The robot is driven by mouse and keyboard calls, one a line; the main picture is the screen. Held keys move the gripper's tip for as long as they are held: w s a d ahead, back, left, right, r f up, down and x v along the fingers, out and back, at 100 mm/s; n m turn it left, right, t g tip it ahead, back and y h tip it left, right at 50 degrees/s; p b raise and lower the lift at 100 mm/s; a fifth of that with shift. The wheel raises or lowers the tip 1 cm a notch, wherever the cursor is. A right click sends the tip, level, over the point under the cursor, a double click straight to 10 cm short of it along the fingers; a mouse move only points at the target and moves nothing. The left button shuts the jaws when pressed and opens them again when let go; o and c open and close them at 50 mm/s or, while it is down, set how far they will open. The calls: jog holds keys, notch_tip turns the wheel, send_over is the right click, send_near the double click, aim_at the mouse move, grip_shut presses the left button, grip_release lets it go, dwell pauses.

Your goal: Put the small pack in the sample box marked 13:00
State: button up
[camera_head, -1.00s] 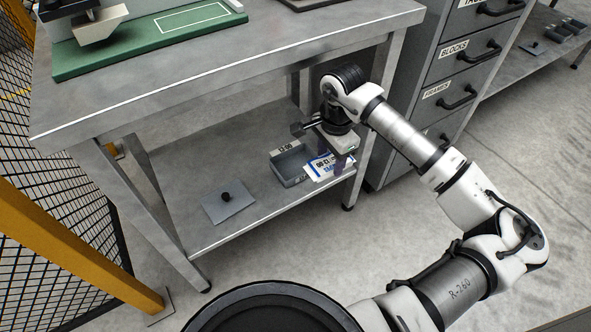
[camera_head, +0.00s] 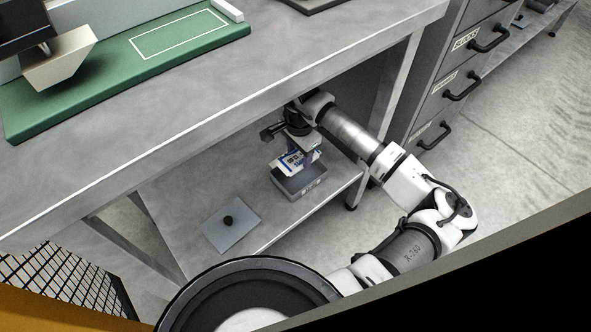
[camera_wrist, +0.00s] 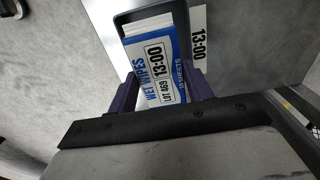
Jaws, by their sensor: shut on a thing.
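My gripper (camera_head: 299,146) is shut on the small pack (camera_head: 293,161), a white and blue wet wipes pack. In the wrist view the pack (camera_wrist: 160,65) reads 13:00 and sits between my two purple fingers. The grey sample box (camera_head: 302,186) stands on the lower shelf, open on top. In the wrist view its rim (camera_wrist: 122,22) shows behind the pack, with a 13:00 label (camera_wrist: 200,45) beside it. The pack overlaps the box opening in both views. I cannot tell how far above the box floor it is.
A flat grey lid with a black knob (camera_head: 230,222) lies on the shelf left of the box. The table top (camera_head: 330,65) overhangs the shelf. A table leg (camera_head: 375,150) and a drawer cabinet (camera_head: 440,100) stand to the right.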

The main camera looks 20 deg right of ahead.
notch_tip(320, 180, down, 8)
jog(key=shift+r+b, duration=0.1)
jog(key=shift+b, duration=0.65)
jog(key=o, duration=0.7)
notch_tip(320, 180, up, 12)
jog(key=p, duration=0.2)
jog(key=shift+p, duration=0.4)
